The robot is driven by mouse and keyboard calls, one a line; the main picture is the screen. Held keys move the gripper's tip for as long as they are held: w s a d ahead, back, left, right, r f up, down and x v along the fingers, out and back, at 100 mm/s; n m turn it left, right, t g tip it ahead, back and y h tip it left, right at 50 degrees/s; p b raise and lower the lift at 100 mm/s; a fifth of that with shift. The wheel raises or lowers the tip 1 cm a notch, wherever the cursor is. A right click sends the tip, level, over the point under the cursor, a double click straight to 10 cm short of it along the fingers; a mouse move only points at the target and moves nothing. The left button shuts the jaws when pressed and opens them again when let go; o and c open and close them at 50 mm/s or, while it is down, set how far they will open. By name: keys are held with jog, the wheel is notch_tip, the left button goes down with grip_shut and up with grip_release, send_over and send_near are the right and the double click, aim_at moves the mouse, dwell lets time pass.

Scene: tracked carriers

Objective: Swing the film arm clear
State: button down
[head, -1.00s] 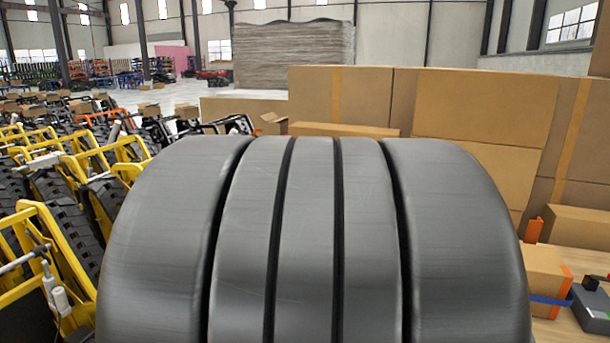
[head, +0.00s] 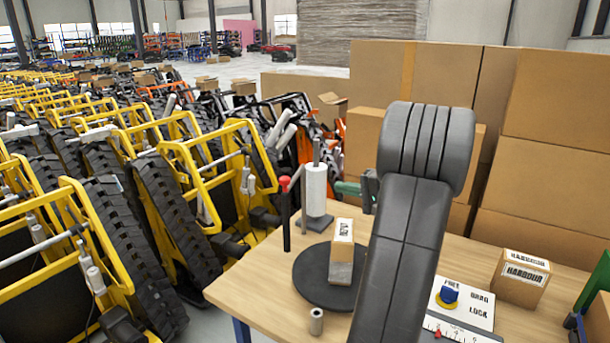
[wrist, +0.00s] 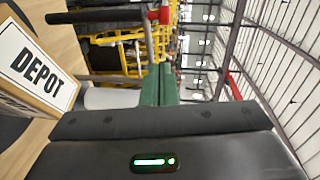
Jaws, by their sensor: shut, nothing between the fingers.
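My gripper (head: 347,188) is shut and empty, its green fingers pointing left at the film roll in the head view. The fingers (wrist: 158,84) also show together in the wrist view. The white film roll (head: 316,190) stands upright on a grey base at the table's far edge, just left of the fingertips; I cannot tell whether they touch. A black post with a red knob (head: 286,214) stands left of it; whether this is the film arm is unclear. The carton reads DEPOT (wrist: 40,68) in the wrist view.
My arm hides the table's middle. A panel (head: 480,308) marked FREE, DRAG and LOCK has a blue knob (head: 447,295). A HARBOUR carton (head: 521,278) stands right. A small cylinder (head: 316,322) is near the front. Stacked cartons (head: 554,175) and yellow tracked carriers (head: 205,185) surround the table.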

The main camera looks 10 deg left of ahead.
jog(key=shift+w+d+r, duration=0.1)
jog(key=shift+w+r, duration=0.25)
jog(key=shift+w, duration=0.35)
jog(key=s+p+x, duration=0.1)
jog(key=p+x, duration=0.1)
jog(key=x, duration=0.4)
jog(key=s+a+p+x, duration=0.1)
jog(key=p+x, duration=0.1)
jog(key=x, duration=0.5)
jog(key=shift+s, duration=0.3)
jog(key=shift+r, duration=0.1)
